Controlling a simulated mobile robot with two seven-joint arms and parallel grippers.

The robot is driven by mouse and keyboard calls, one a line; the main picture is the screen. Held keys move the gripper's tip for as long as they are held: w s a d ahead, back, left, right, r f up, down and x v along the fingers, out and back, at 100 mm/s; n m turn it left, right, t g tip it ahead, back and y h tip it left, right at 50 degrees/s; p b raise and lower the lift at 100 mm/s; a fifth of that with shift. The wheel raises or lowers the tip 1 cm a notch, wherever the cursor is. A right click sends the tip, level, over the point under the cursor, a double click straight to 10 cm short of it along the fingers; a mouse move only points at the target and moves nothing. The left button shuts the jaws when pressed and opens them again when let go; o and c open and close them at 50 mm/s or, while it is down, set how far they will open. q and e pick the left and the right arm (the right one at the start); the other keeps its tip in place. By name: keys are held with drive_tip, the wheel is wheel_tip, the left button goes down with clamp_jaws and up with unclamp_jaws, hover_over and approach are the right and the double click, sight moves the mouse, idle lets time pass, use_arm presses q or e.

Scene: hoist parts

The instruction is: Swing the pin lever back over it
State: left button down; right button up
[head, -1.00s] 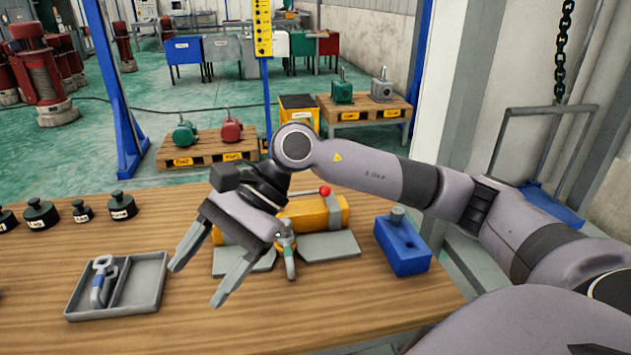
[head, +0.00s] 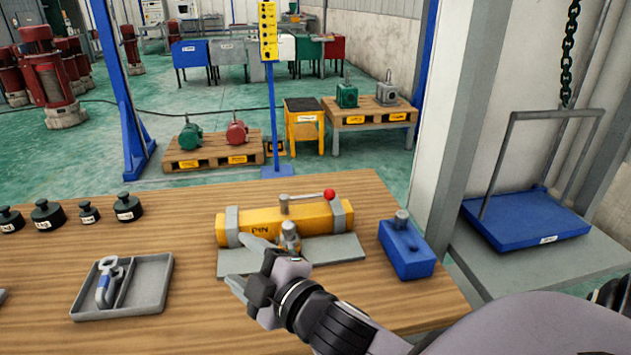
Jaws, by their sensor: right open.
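The yellow block (head: 262,225), marked PIN, lies on a grey plate (head: 340,250) on the table, with a grey band near each end. The pin lever (head: 308,197) lies along the block's top, from a grey post to a red ball (head: 329,194) at its right. A small brass-coloured piece with a grey top (head: 290,238) stands upright at the block's front. My right gripper (head: 240,260) is open, fingers pointing left, in front of the block and left of the brass piece. It looks empty and apart from the lever. My left gripper is not in view.
A blue block with a grey knob (head: 406,250) stands right of the plate. A grey tray (head: 152,290) with a shackle (head: 106,285) is at the left. Several black weights (head: 46,215) stand behind it. The table between tray and plate is clear.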

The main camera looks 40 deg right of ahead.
drive_tip(key=s+d+f+m+g+h+b, duration=0.1)
drive_tip(key=s+d+f+m+g, duration=0.1)
drive_tip(key=s+f+m+g, duration=0.55)
drive_tip(key=s+d+f+m+g+h, duration=0.15)
drive_tip(key=s+f+g, duration=0.25)
drive_tip(key=s+f, duration=0.75)
drive_tip(key=w+a+f+t+y+b, duration=0.1)
drive_tip(key=f+b, duration=0.3)
drive_tip(key=f, duration=0.5)
drive_tip(key=w+a+f+t+y+b, duration=0.2)
drive_tip(key=w+f+t+b, duration=0.1)
drive_tip(key=f, duration=0.5)
drive_tip(key=shift+f+m+t+b, duration=0.4)
drive_tip(key=shift+t+b, duration=0.25)
drive_tip(key=shift+b, duration=0.35)
drive_tip(key=shift+w, duration=0.1)
